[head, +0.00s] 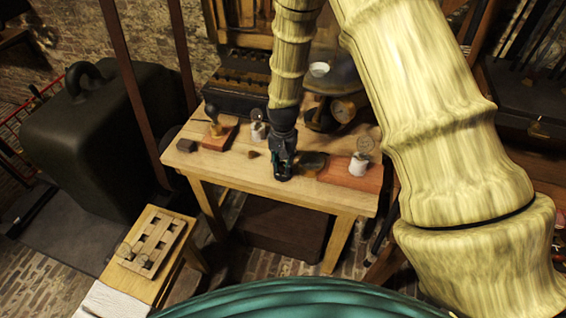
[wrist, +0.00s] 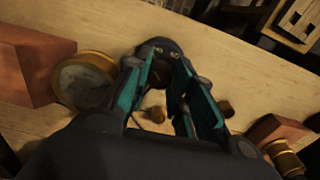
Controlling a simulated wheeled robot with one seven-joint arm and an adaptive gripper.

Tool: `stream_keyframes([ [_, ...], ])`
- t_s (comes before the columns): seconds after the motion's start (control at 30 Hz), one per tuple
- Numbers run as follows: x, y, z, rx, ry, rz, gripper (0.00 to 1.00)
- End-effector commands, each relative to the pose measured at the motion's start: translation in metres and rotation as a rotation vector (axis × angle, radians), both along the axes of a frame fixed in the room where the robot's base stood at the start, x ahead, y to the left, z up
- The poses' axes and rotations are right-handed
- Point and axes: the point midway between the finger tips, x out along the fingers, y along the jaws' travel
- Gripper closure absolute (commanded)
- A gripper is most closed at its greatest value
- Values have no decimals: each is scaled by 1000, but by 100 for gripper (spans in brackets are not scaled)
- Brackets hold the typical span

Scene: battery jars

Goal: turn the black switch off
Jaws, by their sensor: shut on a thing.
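The black switch (wrist: 158,47) is a dark round piece with small brass-coloured spots, near the front edge of the wooden table. My gripper (wrist: 162,66), with teal fingers, reaches down over it, and the fingertips are closed on its near side. In the head view my gripper (head: 283,172) points straight down at the table front and hides most of the switch. The switch's lever position cannot be made out.
A round brass-rimmed dial (wrist: 83,80) and a red-brown block (wrist: 30,66) lie close on one side. Small brown lumps (wrist: 224,108) lie nearby. A brass-topped wooden block (head: 215,132) and white jar (head: 359,164) stand on the table (head: 225,165).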

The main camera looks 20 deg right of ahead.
Motion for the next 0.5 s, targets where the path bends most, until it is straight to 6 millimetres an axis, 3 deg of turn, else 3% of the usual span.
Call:
stream_keyframes([
  [0.13,1,0,1,0,-2,0,100],
  [0.17,1,0,1,0,-2,0,74],
  [0.27,1,0,0,0,-2,-1,56],
  [0.5,0,0,0,-1,-1,-1,53],
])
